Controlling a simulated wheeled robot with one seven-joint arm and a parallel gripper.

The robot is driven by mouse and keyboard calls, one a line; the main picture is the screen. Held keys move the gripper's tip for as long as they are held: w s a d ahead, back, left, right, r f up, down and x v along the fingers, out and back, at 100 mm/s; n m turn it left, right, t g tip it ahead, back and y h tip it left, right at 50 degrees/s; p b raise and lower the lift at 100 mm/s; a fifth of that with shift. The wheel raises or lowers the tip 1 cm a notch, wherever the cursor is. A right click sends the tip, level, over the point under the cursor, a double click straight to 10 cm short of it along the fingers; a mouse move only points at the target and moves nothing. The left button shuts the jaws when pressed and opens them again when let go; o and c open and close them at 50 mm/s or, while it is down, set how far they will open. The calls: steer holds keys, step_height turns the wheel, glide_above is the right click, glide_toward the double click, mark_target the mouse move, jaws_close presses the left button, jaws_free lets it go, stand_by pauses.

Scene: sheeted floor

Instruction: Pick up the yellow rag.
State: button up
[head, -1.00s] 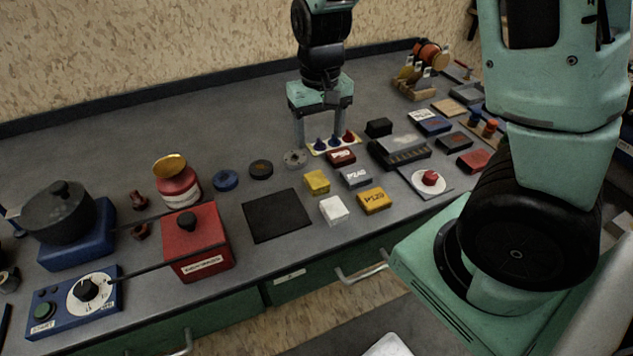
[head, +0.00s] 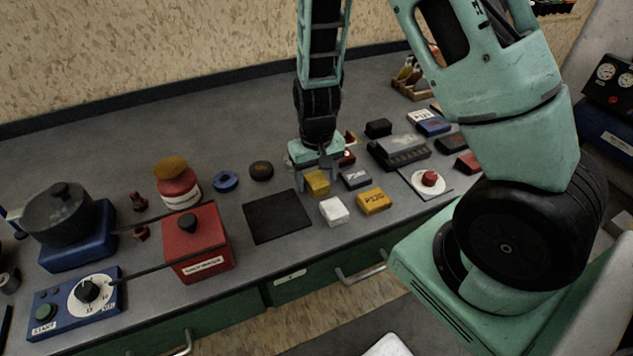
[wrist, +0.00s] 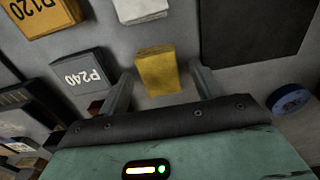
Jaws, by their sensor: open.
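The yellow rag (head: 317,183) is a small folded block-like pad on the grey bench, right of the black mat. It also shows in the wrist view (wrist: 158,72), ahead of the palm. My gripper (head: 319,180) is open over the rag, coming from the back of the bench. In the wrist view my two fingers (wrist: 161,74) lie one on each side of the rag, with gaps visible on both sides. I cannot tell exactly how far the fingertips are above the bench. My gripper partly covers the rag's back edge in the head view.
Close by are a white block (head: 333,210), an orange P120 block (head: 374,201), a grey P240 block (head: 355,178) and the black mat (head: 277,217). A blue ring (head: 225,181) and a red box (head: 197,243) stand further left. Bare bench lies behind the rings.

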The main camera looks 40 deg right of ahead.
mark_target(317, 179)
steer(key=c, duration=1.1)
steer(key=shift+o, duration=0.2)
step_height(317, 179, up, 10)
steer(key=shift+o, duration=0.4)
steer(key=shift+d, duration=0.1)
